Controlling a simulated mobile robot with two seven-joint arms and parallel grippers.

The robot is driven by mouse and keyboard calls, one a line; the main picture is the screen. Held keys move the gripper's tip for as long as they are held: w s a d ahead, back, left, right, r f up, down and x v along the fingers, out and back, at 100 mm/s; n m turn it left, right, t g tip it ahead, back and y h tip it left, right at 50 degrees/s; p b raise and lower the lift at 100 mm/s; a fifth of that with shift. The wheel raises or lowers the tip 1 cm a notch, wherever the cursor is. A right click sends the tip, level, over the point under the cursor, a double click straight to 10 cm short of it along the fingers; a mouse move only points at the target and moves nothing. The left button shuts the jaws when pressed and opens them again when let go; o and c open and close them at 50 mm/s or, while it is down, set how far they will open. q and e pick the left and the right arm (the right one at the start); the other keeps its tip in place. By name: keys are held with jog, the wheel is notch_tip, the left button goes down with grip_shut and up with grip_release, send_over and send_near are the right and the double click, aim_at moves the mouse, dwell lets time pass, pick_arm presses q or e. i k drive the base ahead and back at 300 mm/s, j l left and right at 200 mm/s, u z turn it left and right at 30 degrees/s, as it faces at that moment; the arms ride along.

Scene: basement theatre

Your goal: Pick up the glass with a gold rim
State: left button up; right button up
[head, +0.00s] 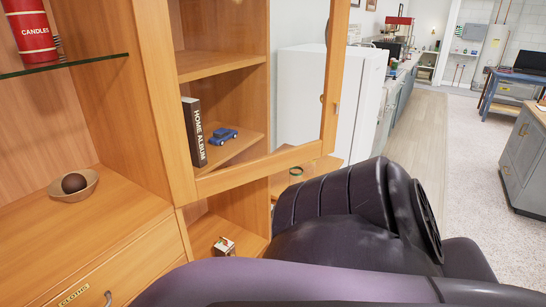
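A small clear glass (296,176) stands on a low wooden end shelf (325,172), behind the lower edge of the open cabinet door. Its rim looks dark or greenish at this size, and I cannot tell whether it is gold. My dark arm is just in front of it and fills the lower middle and right of the head view. Neither of my grippers shows, so I cannot see what they hold.
The wooden cabinet's framed door (328,70) stands open. Its shelves hold a red candle tin (30,35), a bowl with a dark ball (73,187), a book (194,132), a blue toy car (223,136) and a small box (225,246). Clear floor (467,140) lies at right.

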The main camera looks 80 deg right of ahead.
aim_at(309, 166)
jog(key=z, duration=2.85)
jog(key=u, duration=0.5)
jog(key=i+l+u, duration=0.3)
jog(key=l+u, duration=0.3)
jog(key=i+l+u, duration=0.15)
jog(key=l, duration=0.3)
jog(key=i+l+u, duration=0.15)
jog(key=l, duration=0.3)
jog(key=i+l, duration=0.1)
jog(key=l, duration=0.45)
jog(key=i+l, duration=0.1)
jog(key=l, duration=0.4)
jog(key=i+l, duration=0.1)
jog(key=l, duration=0.45)
jog(key=u, duration=0.05)
